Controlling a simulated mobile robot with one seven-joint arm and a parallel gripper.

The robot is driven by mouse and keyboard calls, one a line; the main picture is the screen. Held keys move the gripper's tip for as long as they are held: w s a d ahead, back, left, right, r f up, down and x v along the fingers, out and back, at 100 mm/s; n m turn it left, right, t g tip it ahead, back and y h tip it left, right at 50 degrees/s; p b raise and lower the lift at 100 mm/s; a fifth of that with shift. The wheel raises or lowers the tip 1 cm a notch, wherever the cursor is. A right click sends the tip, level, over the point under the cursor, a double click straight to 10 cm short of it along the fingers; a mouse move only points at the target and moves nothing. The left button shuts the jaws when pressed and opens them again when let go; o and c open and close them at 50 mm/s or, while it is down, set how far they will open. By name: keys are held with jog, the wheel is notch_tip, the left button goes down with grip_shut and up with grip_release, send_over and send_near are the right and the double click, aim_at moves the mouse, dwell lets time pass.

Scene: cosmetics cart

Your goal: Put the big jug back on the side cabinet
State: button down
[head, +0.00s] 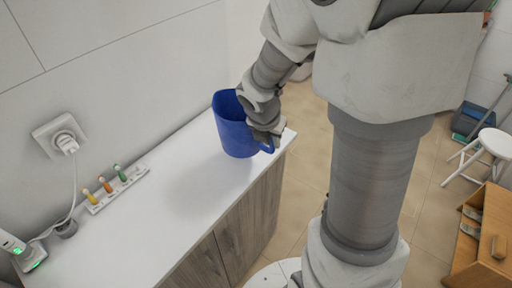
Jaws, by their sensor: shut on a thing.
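The big jug (233,130) is blue, with an open top and a handle on its right side. It is upright at the right end of the white-topped side cabinet (180,205). A soft shadow lies on the top to the left of and below the jug; I cannot tell whether its base touches the surface. My gripper (265,134) is at the jug's right side, shut on it near the handle. The fingertips are partly hidden by the jug and my wrist.
A white strip with several small coloured bottles (120,184) lies along the wall. A plugged-in cable (74,185) and a device with a green light (22,250) are at the left. A white stool (490,143) and a wooden box (490,235) stand at the right. The cabinet's middle is clear.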

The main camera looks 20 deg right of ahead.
jog(key=shift+w+a+f+b, duration=0.15)
jog(key=shift+a+f+b, duration=0.2)
jog(key=shift+f, duration=0.5)
jog(key=shift+w+a+f+b, duration=0.2)
jog(key=shift+a+f+b, duration=0.1)
jog(key=shift+f, duration=0.6)
jog(key=shift+w+a+f+b, duration=0.15)
jog(key=shift+a+f+b, duration=0.2)
jog(key=shift+f, duration=0.5)
jog(key=shift+f, duration=0.2)
jog(key=c, duration=0.8)
grip_release()
jog(key=shift+o, duration=0.2)
jog(key=shift+r, duration=0.15)
